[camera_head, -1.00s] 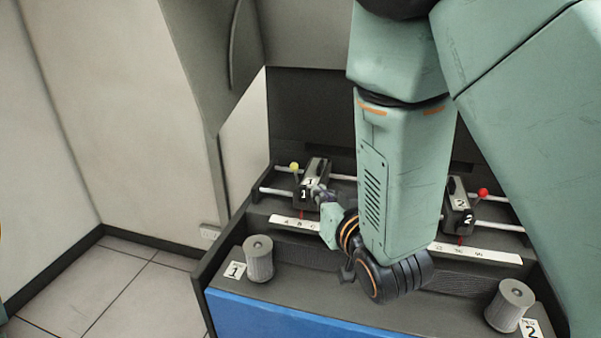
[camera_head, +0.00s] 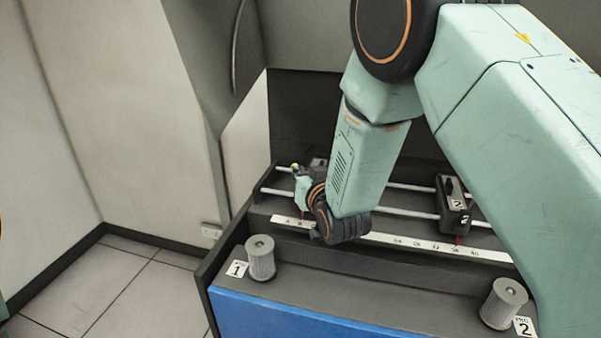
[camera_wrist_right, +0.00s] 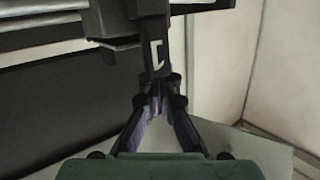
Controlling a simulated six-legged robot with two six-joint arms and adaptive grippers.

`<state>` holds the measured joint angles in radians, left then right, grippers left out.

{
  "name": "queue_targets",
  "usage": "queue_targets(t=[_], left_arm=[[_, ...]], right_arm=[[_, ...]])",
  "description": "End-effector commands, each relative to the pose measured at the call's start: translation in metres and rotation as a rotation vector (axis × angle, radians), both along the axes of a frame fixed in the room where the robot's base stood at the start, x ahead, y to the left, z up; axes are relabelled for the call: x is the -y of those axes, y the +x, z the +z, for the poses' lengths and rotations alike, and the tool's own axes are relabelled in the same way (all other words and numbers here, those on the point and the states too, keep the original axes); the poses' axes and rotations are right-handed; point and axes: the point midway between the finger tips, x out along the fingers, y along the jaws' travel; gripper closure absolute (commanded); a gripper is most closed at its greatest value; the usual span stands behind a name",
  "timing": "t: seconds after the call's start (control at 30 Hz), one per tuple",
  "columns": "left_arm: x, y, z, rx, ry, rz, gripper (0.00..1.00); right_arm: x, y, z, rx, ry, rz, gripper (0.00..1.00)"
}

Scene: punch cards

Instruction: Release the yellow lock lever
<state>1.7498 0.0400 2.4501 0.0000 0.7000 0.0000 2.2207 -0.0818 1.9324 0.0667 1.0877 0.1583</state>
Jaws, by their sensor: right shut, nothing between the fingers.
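The yellow lock lever's small knob (camera_head: 294,166) shows at the left end of the rails, just above my right gripper. Its stem is hidden. The dark slider block (camera_head: 319,163) marked 1 in the earlier view is mostly hidden behind my right wrist. My right gripper (camera_head: 299,172) is shut and empty, close beside the lever; I cannot tell whether it touches it. In the right wrist view the gripper's fingertips (camera_wrist_right: 159,80) meet just below a dark post (camera_wrist_right: 155,45) with a white bracket mark.
Slider block 2 (camera_head: 454,205) sits further right on the rails. A white scale strip (camera_head: 430,243) runs below. Grey knobs 1 (camera_head: 260,258) and 2 (camera_head: 503,303) stand on the front ledge. A side wall (camera_head: 130,120) stands close on the left.

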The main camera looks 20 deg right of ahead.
Motion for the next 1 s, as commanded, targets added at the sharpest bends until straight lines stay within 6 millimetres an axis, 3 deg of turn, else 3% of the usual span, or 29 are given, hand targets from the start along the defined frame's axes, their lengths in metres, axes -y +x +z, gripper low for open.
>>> queue_targets(t=[0.4, 1.0], left_arm=[[0.000, 0.000, 0.001, 0.000, 0.000, 0.000, 0.60], [0.000, 0.000, 0.020, 0.000, 0.000, 0.000, 0.60]], right_arm=[[0.000, 0.001, 0.001, -0.002, 0.002, 0.000, 1.00], [0.004, 0.007, 0.008, -0.083, 0.056, 0.000, 1.00]])
